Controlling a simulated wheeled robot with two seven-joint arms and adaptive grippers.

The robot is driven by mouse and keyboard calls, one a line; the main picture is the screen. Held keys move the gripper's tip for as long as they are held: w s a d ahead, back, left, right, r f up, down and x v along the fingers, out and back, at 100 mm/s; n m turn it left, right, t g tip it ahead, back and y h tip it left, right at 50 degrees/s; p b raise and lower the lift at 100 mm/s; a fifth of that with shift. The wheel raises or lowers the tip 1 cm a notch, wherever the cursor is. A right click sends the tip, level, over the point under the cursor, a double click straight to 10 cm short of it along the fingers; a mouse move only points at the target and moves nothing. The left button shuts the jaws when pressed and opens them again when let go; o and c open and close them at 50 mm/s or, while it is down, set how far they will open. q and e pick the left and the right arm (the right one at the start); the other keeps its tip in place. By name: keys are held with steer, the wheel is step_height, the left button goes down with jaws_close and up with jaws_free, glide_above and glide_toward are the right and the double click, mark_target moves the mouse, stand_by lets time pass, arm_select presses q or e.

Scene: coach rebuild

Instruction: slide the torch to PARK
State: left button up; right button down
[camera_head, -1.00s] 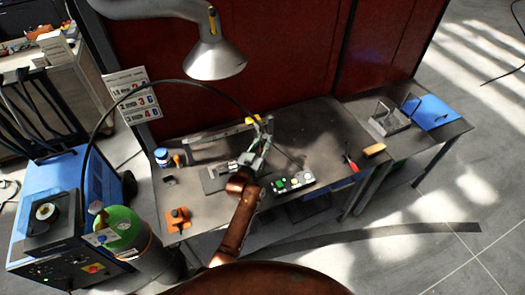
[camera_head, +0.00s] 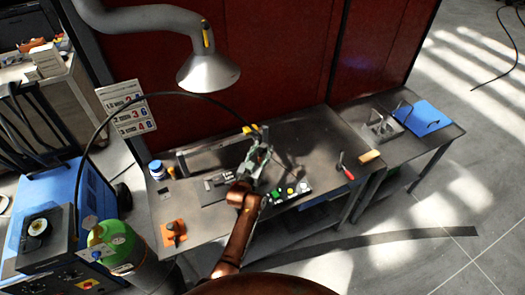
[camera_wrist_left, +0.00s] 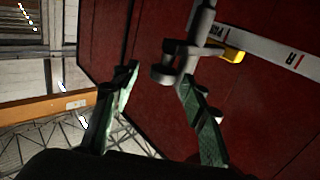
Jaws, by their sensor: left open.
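My left gripper (camera_head: 258,157) is open over the bench, close in front of the rail (camera_head: 215,150) at the back. In the left wrist view its two green fingers (camera_wrist_left: 158,76) stand apart. A grey cylindrical part, which looks like the torch (camera_wrist_left: 165,70), shows between and just beyond the fingertips. I cannot tell whether a finger touches it. A yellow piece (camera_wrist_left: 228,53) sits beside it, by the pale rail with dark lettering and red marks (camera_wrist_left: 270,48). The lettering is only partly readable. In the head view the gripper mostly hides the torch. My right gripper is not in view.
A button box (camera_head: 290,193) is at the bench front, right of my arm. An orange block (camera_head: 173,232) and a blue-and-white jar (camera_head: 157,170) are at left. A fume hood (camera_head: 208,70) hangs above. A black cable arcs over the bench.

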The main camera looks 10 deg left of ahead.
arm_select(q)
steer(key=shift+s+a+f, duration=0.1)
steer(key=shift+s+a, duration=0.05)
steer(key=shift+s, duration=0.4)
steer(key=v, duration=1.1)
